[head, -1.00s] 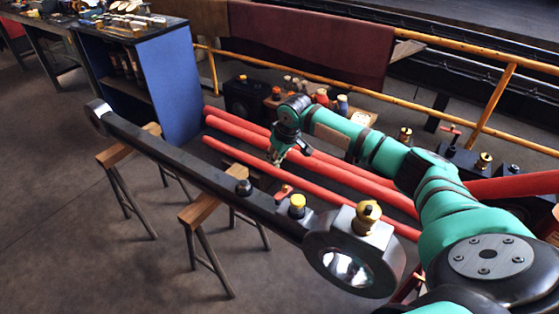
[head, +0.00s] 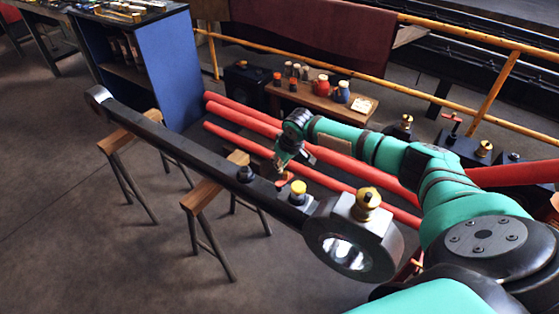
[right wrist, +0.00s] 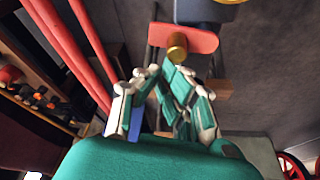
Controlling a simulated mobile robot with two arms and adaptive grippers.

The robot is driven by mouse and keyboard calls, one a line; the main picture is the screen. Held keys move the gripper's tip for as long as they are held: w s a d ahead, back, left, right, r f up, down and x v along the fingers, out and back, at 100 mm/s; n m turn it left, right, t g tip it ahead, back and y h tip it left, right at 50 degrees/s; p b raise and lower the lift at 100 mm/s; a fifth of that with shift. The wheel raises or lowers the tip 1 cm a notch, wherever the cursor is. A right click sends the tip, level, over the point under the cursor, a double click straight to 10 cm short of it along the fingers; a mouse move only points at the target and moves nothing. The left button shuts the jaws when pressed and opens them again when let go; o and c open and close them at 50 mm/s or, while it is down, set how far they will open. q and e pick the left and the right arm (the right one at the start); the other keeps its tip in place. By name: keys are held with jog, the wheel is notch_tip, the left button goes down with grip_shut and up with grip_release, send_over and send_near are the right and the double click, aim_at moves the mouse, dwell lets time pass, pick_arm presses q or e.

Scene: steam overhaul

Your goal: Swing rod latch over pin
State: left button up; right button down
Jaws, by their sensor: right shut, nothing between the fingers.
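The long black rod (head: 180,150) lies across two trestles, with a large ringed end at the near right. A small red latch (head: 283,184) sits on the rod beside a yellow-capped fitting (head: 298,188). In the right wrist view the red latch (right wrist: 190,39) is a rounded plate with a brass knob (right wrist: 177,47) at its edge. My right gripper (head: 281,170) is shut and empty, just above and behind the latch. In the right wrist view its fingertips (right wrist: 162,72) are near the knob; I cannot tell whether they touch. I cannot identify the pin clearly. My left gripper is out of view.
A dark knob (head: 246,173) and a brass oil cup (head: 367,199) stand up from the rod. Red pipes (head: 235,133) run behind it, under my right arm. Wooden trestles (head: 203,193) support the rod. The floor at the front left is clear.

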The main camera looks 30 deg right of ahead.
aim_at(291, 177)
jog(key=s+m+h+p, duration=0.1)
jog(key=m+p, duration=0.2)
jog(key=p, duration=0.1)
jog(key=s+d+m+h+p, duration=0.1)
jog(key=m+p, duration=0.2)
jog(key=p, duration=0.2)
jog(key=s+m+g+p, duration=0.1)
jog(key=m+p, duration=0.2)
jog(key=p, duration=0.1)
jog(key=shift+s+d+r+h, duration=0.15)
jog(key=shift+s+r+h, duration=0.1)
jog(key=shift+h, duration=0.15)
jog(key=shift+s+a+f+m+g+h+p, duration=0.2)
jog(key=shift+s+m+p, duration=0.3)
jog(key=shift+m, duration=0.45)
jog(key=shift+s+d+r+m+g+h+p, duration=0.15)
jog(key=shift+s+m+g+p, duration=0.15)
jog(key=shift+m+p, duration=0.5)
jog(key=shift+s+a+f+m+g+h+p, duration=0.2)
jog(key=shift+s+m+g+p, duration=0.15)
jog(key=shift+m, duration=0.8)
jog(key=shift+d, duration=0.1)
